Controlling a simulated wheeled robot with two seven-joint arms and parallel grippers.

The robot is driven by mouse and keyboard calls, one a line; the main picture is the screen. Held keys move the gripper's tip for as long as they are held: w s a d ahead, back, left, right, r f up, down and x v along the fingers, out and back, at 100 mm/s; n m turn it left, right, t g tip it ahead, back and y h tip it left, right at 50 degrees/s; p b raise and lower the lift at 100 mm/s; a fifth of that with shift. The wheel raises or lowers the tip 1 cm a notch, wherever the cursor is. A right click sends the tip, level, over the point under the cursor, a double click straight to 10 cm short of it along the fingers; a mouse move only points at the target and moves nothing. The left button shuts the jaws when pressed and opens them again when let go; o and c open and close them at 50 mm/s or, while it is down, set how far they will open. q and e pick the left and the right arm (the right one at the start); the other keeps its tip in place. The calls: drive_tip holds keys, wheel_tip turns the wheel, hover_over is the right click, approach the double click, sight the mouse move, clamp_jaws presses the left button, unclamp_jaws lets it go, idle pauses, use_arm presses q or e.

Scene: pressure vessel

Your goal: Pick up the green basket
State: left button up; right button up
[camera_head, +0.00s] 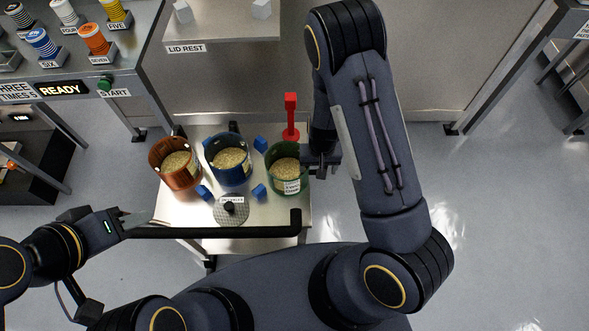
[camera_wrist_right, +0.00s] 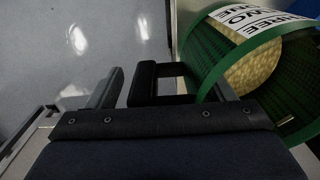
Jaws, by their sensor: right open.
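The green basket (camera_head: 289,170), an open round container of pale grains with a white label, stands upright on the right side of a cart. In the right wrist view the green basket (camera_wrist_right: 250,75) fills the right side, its label reading upside down. My right gripper (camera_head: 325,160) is open beside the basket's right side, partly hidden by my arm. In the wrist view the right gripper (camera_wrist_right: 163,88) is close to the basket wall; I cannot tell whether it touches. My left gripper (camera_head: 138,222) is at the left end of the cart's black handle; its jaw state is unclear.
The cart top (camera_head: 292,215) also holds a blue basket (camera_head: 229,160), a copper basket (camera_head: 174,163), several blue blocks, a red upright handle (camera_head: 291,117) and a round perforated lid (camera_head: 232,210). A lid rest shelf (camera_head: 225,20) stands behind. Floor right of the cart is clear.

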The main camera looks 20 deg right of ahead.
drive_tip(key=shift+f, duration=0.25)
drive_tip(key=c, duration=1.3)
